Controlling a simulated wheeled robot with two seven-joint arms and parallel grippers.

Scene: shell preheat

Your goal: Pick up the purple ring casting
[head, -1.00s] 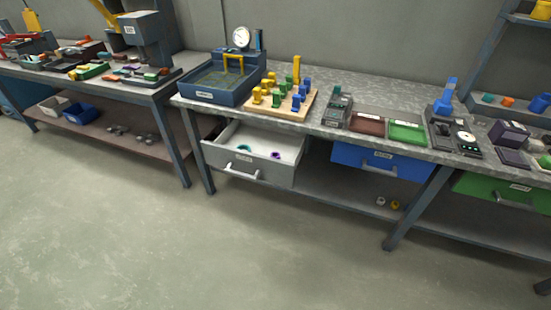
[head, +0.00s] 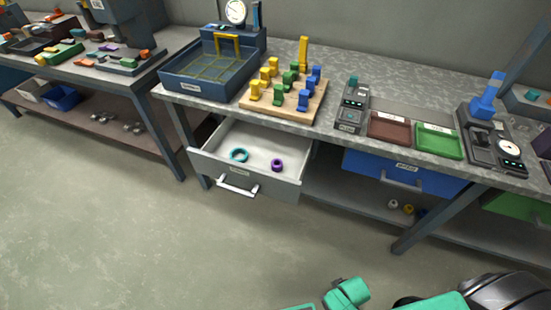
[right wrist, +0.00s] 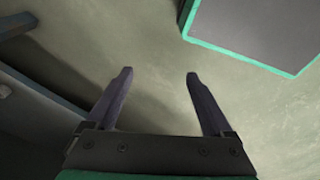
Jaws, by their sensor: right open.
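The purple ring casting (head: 277,165) lies in the open grey drawer (head: 294,191) under the workbench, toward the drawer's right side. A teal ring (head: 239,155) lies to its left in the same drawer. My right gripper (right wrist: 160,75) is open and empty in the right wrist view, with bare floor behind its two fingers. Green and black parts of my own arm show at the bottom right of the head view, well short of the drawer. My left gripper is not in view.
The bench top (head: 220,106) above the drawer holds a blue tray (head: 166,84), a wooden peg board (head: 312,108) with coloured blocks, and brown and green trays. A blue drawer (head: 352,165) is to the right. The floor in front is clear.

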